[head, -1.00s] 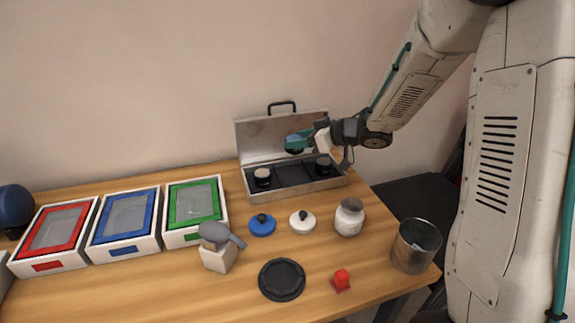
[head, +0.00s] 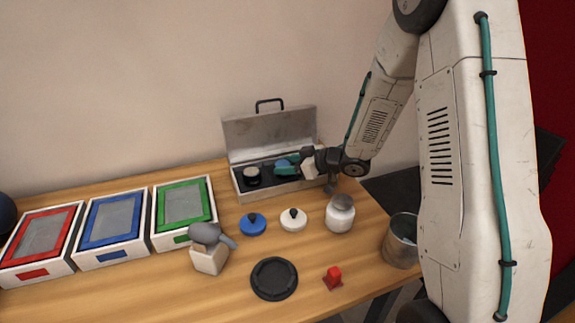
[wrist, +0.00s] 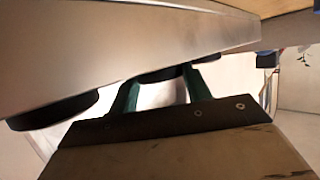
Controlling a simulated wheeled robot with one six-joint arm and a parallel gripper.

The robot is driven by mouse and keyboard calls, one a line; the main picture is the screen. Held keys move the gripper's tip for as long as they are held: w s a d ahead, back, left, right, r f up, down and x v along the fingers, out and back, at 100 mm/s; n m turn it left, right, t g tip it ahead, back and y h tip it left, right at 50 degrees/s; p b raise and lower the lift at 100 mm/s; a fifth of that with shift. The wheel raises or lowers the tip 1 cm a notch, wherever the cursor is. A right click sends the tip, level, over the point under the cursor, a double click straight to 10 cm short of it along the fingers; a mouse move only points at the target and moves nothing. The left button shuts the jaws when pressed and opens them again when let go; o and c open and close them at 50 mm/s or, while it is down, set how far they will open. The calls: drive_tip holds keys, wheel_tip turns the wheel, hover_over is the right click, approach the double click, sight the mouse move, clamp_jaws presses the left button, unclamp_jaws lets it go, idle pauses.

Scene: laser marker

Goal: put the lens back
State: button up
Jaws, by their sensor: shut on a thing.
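The open metal lens case (head: 243,195) stands at the back of the table with its lid up. A black lens with a pale top (head: 252,175) sits in its left part. My gripper (head: 285,167) has teal fingers and is shut on a lens with a bluish face (head: 282,162), low over the middle of the case. I cannot tell whether this lens touches the case floor. My gripper and wrist hide the case's right part. In the wrist view, the fingers (wrist: 160,95) are close beside the case's metal wall (wrist: 120,50), and the held lens is mostly hidden.
Red (head: 40,240), blue (head: 112,225) and green (head: 184,207) framed boxes stand at left. A blue-lidded knob (head: 253,223), a white one (head: 293,219), a jar (head: 340,213), a black disc (head: 274,279), a red piece (head: 333,278) and a metal cup (head: 400,243) are in front.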

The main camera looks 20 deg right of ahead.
drive_tip(key=shift+f, duration=0.15)
drive_tip(key=o, duration=1.1)
drive_tip(key=shift+c, duration=0.2)
